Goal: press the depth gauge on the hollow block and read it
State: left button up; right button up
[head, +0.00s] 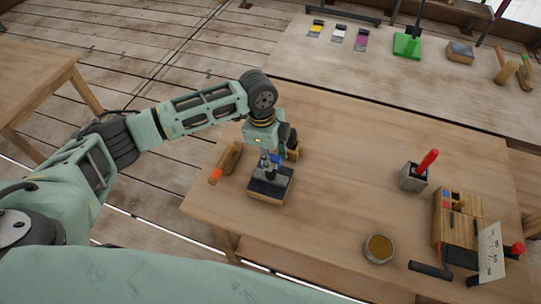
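My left gripper (268,160) points down over a block with a dark top and wooden sides (270,188), which looks like the hollow block. A small blue and grey thing, which looks like the depth gauge (275,159), is between the fingers, and the gripper appears shut on it. Its lower end is at or just above the block's top; I cannot tell whether they touch. The gauge's reading is too small to see, and any hollow in the block is hidden by the gripper. My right gripper is not in view.
A wooden tool with an orange end (222,166) lies left of the block. A grey holder with a red handle (414,176), a round tin (379,248) and a wooden box with a paper card (490,252) stand right. The table's middle (345,165) is clear.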

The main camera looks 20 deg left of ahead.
pick_arm(q)
jog(key=shift+o, duration=0.9)
